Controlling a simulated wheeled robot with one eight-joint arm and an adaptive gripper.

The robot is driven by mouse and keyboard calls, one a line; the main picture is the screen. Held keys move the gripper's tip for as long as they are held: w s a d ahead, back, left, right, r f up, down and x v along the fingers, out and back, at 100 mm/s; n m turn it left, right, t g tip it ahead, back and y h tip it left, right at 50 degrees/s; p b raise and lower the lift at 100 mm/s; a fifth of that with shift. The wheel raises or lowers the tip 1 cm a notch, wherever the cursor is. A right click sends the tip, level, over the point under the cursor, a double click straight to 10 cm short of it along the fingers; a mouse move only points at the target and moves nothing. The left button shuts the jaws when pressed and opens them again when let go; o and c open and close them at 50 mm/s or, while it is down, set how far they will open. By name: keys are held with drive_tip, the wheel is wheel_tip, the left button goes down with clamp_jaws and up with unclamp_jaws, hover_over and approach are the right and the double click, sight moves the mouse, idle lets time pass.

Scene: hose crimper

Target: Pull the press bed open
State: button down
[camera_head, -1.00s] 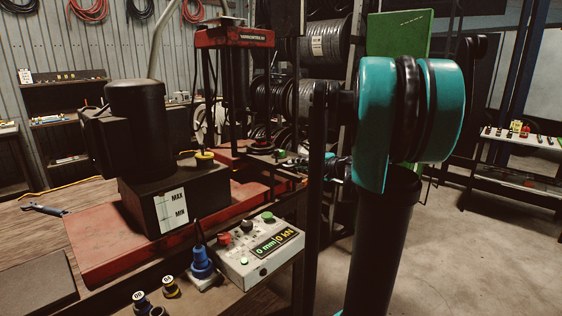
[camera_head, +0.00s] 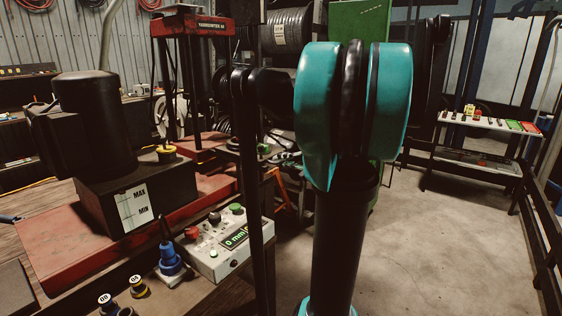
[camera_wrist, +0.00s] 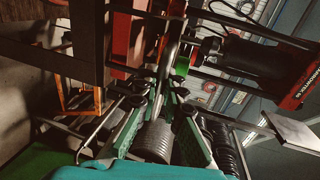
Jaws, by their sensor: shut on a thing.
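The red press (camera_head: 195,24), with a lettered top beam, stands at the back left of the head view. Its lower red part (camera_head: 205,150), where the bed lies, is partly hidden by my arm. In the wrist view the red-topped machine (camera_wrist: 302,82) shows sideways at the right. My gripper (camera_wrist: 166,84) has its two green-sided fingers closed around a narrow grey bar (camera_wrist: 172,48). The bar's link to the press bed is not clear. In the head view my gripper (camera_head: 286,157) is small, dark and mostly hidden behind my arm.
A black motor (camera_head: 95,122) on a tank marked MAX and MIN stands on a red base (camera_head: 70,255) at left. A control box (camera_head: 215,245) sits at the bench's front. Right of my arm the concrete floor (camera_head: 450,240) is clear up to a rack (camera_head: 475,165).

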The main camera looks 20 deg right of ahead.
drive_tip(key=c, duration=1.6)
unclamp_jaws()
drive_tip(key=v, duration=1.2)
drive_tip(key=shift+d, duration=0.1)
